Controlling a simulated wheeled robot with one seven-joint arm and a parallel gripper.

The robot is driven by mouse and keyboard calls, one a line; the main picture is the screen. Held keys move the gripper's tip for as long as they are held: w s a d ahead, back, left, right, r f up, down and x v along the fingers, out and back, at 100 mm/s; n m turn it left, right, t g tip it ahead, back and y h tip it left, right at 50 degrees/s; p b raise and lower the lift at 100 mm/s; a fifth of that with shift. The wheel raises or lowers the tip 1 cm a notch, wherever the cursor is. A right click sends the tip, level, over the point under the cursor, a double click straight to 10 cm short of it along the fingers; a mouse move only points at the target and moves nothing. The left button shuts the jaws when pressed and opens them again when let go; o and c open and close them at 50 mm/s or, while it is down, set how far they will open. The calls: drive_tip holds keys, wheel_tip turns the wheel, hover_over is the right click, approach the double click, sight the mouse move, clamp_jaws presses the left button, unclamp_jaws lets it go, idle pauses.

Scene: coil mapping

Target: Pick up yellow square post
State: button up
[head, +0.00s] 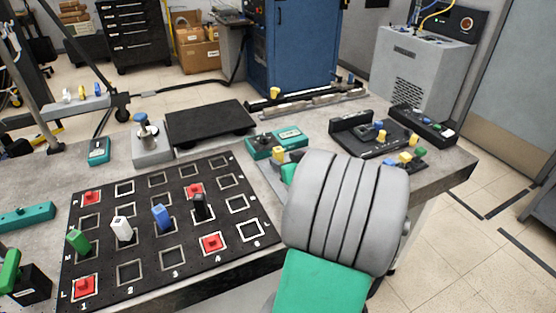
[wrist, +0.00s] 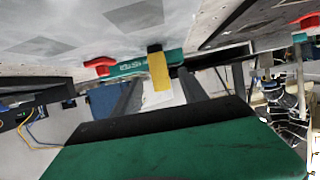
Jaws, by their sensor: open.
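A yellow square post (wrist: 158,72) shows in the wrist view, in front of a teal device (wrist: 128,68). My gripper (wrist: 160,79) is open, and its two dark fingers stand to either side of the post in that view. I cannot tell whether they touch it. In the head view a yellow post (head: 278,156) stands beside the teal device (head: 289,137), just left of my arm. My gripper is hidden behind my own arm there.
A black grid board (head: 145,250) holds green, white, blue and black posts and several red pieces. A black tray (head: 375,143) with small coloured pieces lies to the right. A dark flat plate (head: 210,122) lies behind the board. The table's right edge is close to my arm.

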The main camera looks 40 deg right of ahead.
sight(280, 158)
drive_tip(key=x, duration=0.5)
drive_tip(key=shift+w, duration=0.1)
drive_tip(key=shift+c, duration=0.5)
clamp_jaws()
